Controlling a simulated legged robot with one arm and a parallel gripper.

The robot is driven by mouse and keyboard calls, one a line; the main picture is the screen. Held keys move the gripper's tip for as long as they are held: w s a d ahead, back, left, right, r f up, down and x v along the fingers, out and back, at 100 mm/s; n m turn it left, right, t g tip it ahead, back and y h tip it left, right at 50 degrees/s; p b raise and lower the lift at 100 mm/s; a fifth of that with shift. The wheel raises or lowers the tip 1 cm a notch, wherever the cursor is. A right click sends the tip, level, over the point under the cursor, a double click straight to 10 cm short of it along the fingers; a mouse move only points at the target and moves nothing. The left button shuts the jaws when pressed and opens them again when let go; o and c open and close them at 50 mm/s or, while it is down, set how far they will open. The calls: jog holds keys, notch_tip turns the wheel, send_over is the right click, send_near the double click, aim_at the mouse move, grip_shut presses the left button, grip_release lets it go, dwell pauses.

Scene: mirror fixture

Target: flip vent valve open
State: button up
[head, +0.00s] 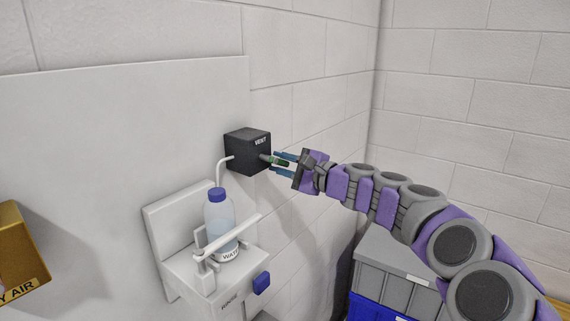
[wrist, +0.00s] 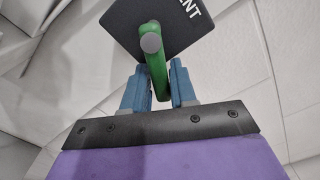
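The black vent box (head: 248,150), marked VENT, is mounted on the wall in the head view. It also shows at the top of the wrist view (wrist: 185,38). Its green valve handle (wrist: 155,66) has a grey round end and sticks out from the box toward my gripper. In the head view the handle (head: 279,162) is small and partly hidden by the fingers. My gripper (head: 275,163) has its two blue fingers apart, one on each side of the handle. In the wrist view my gripper (wrist: 159,78) shows a gap at the right finger; contact at the left finger is unclear.
A white pipe (head: 220,170) runs from the vent box down behind a water bottle (head: 219,222) on a white wall holder (head: 190,272) with a blue knob (head: 261,283). A gold box (head: 20,250) is at far left. Grey bins (head: 392,270) stand below my arm.

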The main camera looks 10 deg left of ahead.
jog(key=shift+a, duration=0.15)
jog(key=c, duration=0.3)
grip_shut()
jog(key=shift+w+f, duration=0.1)
